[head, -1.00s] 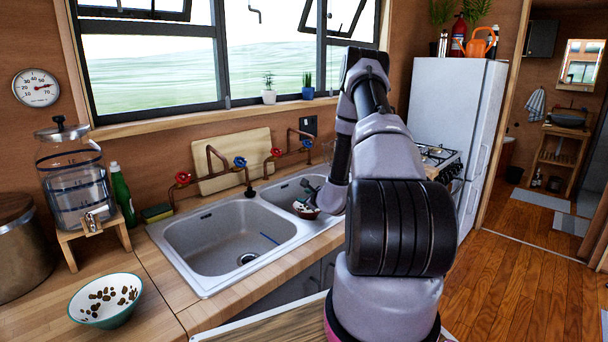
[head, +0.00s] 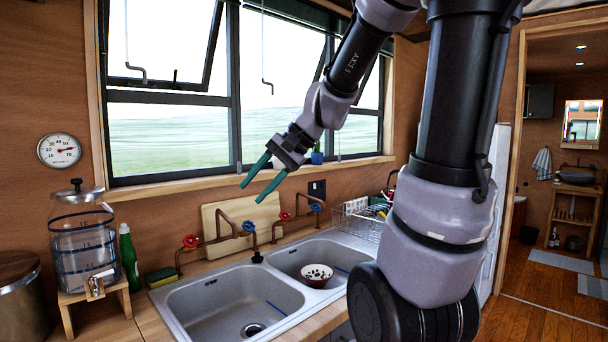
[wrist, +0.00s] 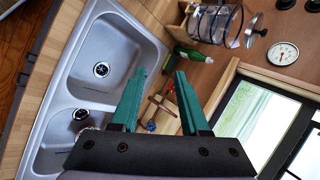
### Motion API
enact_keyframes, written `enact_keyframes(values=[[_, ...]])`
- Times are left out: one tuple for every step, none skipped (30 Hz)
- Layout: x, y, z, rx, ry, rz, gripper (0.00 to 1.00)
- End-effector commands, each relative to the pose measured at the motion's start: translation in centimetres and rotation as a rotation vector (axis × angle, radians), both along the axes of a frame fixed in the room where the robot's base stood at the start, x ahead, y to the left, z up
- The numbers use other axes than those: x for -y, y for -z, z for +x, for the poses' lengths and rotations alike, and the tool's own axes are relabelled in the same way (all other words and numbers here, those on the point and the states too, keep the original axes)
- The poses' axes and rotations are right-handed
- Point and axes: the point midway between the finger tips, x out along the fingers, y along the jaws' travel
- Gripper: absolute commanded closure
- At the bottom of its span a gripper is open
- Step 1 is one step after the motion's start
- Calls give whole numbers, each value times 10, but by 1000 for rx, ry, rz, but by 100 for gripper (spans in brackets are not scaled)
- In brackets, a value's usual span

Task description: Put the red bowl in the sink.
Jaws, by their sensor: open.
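The red bowl (head: 317,275), red outside and pale inside with dark spots, sits in the right basin of the double metal sink (head: 196,305) in the head view. My gripper (head: 251,194) is raised well above the sink, in front of the window, apart from the bowl. Its two teal fingers are spread with nothing between them. In the wrist view the open fingers (wrist: 160,72) also show empty, with both sink basins (wrist: 118,48) to the left.
Taps with red and blue handles (head: 221,238) and a cutting board (head: 240,222) stand behind the sink. A water dispenser (head: 83,250) and green bottle (head: 128,258) are at left. A dish rack (head: 358,222) is right of the sink. The air above the left basin is clear.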

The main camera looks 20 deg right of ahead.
Motion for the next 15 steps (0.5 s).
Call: enact_keyframes(values=[[4,-8,-20,44,-27,-78,55],[9,-11,-31,65,-40,-126,55],[15,-14,-43,94,-53,-190,55],[20,-17,-52,116,-60,-234,55],[26,-19,-60,138,-65,-277,55],[33,-22,-70,168,-70,-329,55],[38,-25,-76,189,-73,-364,55],[43,-27,-81,207,-73,-397,55],[49,-29,-88,231,-75,-433,55],[52,-31,-91,246,-74,-457,55],[56,-33,-94,261,-75,-479,55],[60,-34,-98,274,-73,-501,55],[62,-35,-100,282,-72,-514,55],[63,-36,-101,289,-72,-523,55],[65,-36,-102,294,-72,-533,55]])
